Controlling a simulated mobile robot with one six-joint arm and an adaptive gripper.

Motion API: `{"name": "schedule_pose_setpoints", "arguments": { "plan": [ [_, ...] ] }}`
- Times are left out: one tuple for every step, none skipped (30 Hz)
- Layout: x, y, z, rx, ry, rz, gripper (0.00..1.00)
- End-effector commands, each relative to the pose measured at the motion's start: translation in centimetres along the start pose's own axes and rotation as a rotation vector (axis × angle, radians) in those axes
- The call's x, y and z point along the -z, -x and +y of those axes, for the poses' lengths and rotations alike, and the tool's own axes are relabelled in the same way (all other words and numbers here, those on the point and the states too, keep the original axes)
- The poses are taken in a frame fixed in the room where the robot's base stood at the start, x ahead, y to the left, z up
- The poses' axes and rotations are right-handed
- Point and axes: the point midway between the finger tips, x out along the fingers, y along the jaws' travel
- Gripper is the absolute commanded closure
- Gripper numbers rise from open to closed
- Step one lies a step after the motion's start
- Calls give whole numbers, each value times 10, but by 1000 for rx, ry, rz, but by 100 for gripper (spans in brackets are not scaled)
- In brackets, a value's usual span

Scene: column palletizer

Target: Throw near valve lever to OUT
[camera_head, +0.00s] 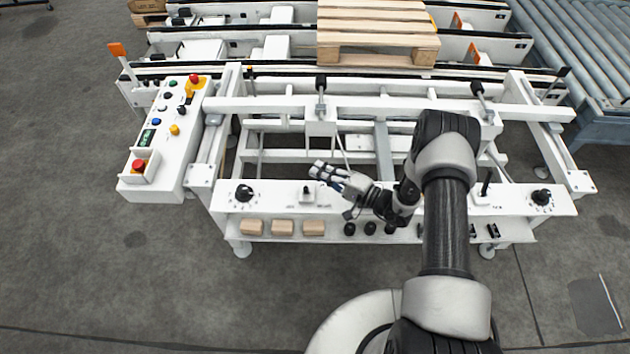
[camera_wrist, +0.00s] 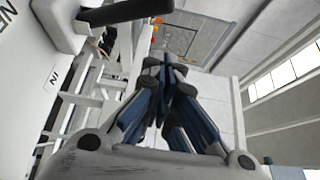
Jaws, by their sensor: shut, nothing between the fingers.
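A short black lever (camera_head: 306,190) stands on a small white block on the front beam, left of centre. In the wrist view a black lever handle (camera_wrist: 125,12) crosses the upper left, close to the camera. A white plate beside it carries an "IN" label (camera_wrist: 53,78); no OUT label is readable. My gripper (camera_head: 318,168) is just above and right of the front-left lever in the head view. Its fingers (camera_wrist: 168,65) are shut and empty in the wrist view. I cannot tell whether they touch the handle.
A second front lever (camera_head: 486,184) stands at the right, and taller levers (camera_head: 321,85) are on the rear beam. Black knobs (camera_head: 244,193) sit at the beam ends. Wooden blocks (camera_head: 283,227) lie on the lower shelf. A control panel (camera_head: 165,135) is at left, a pallet (camera_head: 375,30) behind.

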Motion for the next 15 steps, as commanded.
{"name": "schedule_pose_setpoints", "arguments": {
  "plan": [
    [9,7,-1,-1,1,4,100],
    [8,16,2,-2,-5,7,100],
    [8,26,3,-1,-4,7,100],
    [8,33,4,-1,-4,6,100],
    [10,40,6,0,-2,7,100],
    [10,49,8,0,-2,7,100],
    [10,55,9,0,-2,6,100],
    [10,61,11,0,-2,7,100],
    [10,68,13,0,-2,5,100],
    [11,73,14,0,-1,5,100],
    [10,77,15,0,-1,4,100],
    [11,83,16,0,0,4,100],
    [11,86,17,1,0,3,100],
    [11,89,18,1,0,2,100],
    [11,92,19,1,0,3,100]
  ]
}}
